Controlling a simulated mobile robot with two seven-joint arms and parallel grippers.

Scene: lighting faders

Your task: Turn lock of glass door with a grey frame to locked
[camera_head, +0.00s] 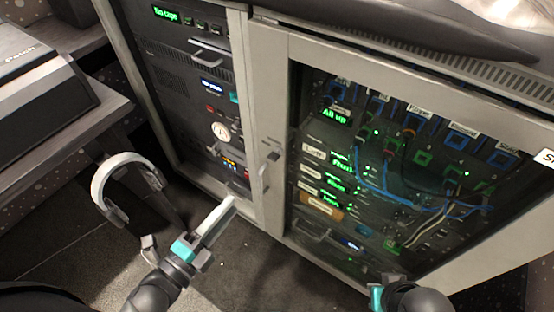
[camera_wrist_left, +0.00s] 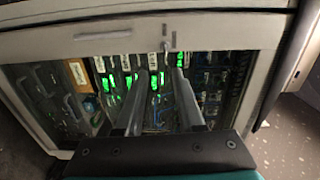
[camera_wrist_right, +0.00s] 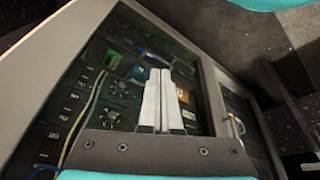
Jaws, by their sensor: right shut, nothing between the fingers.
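The glass door (camera_head: 375,165) with the grey frame stands closed-looking at the right of the head view. A small dark lock or handle piece (camera_head: 270,158) sits on its left frame; it also shows in the left wrist view (camera_wrist_left: 167,45). Whether it is set to locked I cannot tell. My left gripper (camera_head: 228,208) is below and left of this piece, apart from it. In the left wrist view its fingers (camera_wrist_left: 160,75) are spread with nothing between them. My right gripper (camera_wrist_right: 160,75) is shut and empty in front of the glass, low in the head view.
Left of the door is a rack (camera_head: 200,85) with displays, a gauge and handles. Behind the glass are lit labels and blue cables (camera_head: 365,180). White headphones (camera_head: 125,180) hang by the desk (camera_head: 60,135) at left. The carpet (camera_head: 245,265) below is clear.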

